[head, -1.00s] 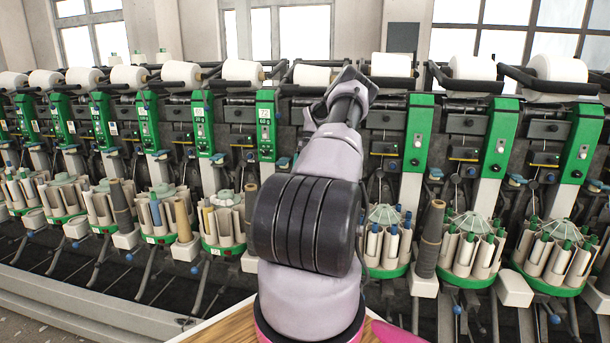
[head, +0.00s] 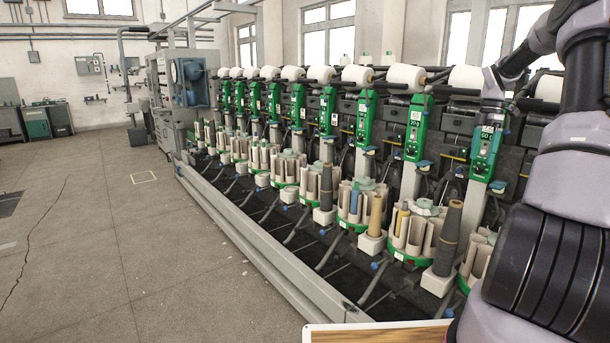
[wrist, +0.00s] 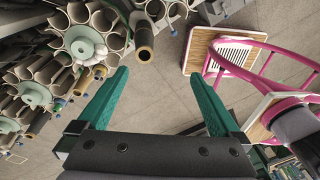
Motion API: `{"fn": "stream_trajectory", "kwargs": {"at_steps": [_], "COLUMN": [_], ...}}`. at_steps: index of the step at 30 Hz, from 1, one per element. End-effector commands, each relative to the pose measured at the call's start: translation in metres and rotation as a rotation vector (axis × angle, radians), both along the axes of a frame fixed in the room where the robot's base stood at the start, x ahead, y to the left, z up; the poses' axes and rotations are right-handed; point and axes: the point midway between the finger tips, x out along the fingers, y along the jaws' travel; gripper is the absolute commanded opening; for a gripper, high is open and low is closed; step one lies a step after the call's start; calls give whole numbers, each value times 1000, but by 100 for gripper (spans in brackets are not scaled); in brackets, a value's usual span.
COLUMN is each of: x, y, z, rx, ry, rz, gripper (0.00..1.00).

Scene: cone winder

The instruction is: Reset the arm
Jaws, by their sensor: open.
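My gripper (wrist: 158,90) shows in the wrist view with its two green fingers spread wide apart and nothing between them. It hangs over the grey floor, beside the round bobbin magazines (wrist: 82,42) at the left of that view. A brown tube (wrist: 144,50) stands just beyond the left fingertip, apart from it as far as I can tell. In the head view my arm fills the right side, in front of the winder, and the gripper itself is not clearly seen there.
The cone winder (head: 328,120) runs in a long row, with white cones (head: 357,75) on top and tubes in front. A low metal rail (head: 262,270) edges it. The floor (head: 110,240) on the left is open. A wooden board edge (head: 375,335) shows at the bottom.

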Motion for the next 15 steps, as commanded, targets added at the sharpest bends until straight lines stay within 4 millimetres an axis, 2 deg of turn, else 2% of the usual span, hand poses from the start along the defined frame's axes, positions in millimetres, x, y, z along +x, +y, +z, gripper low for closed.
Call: {"fn": "stream_trajectory", "kwargs": {"at_steps": [1, 6, 11, 15], "x": [-3, -20, -46, -74], "y": [20, 76, 126, 164], "z": [18, 62, 98, 124], "rx": [-32, -108, -149, -158], "ry": [-9, -52, -111, -172], "rz": [-42, -231, -427, -609], "gripper": [100, 100, 100, 100]}}
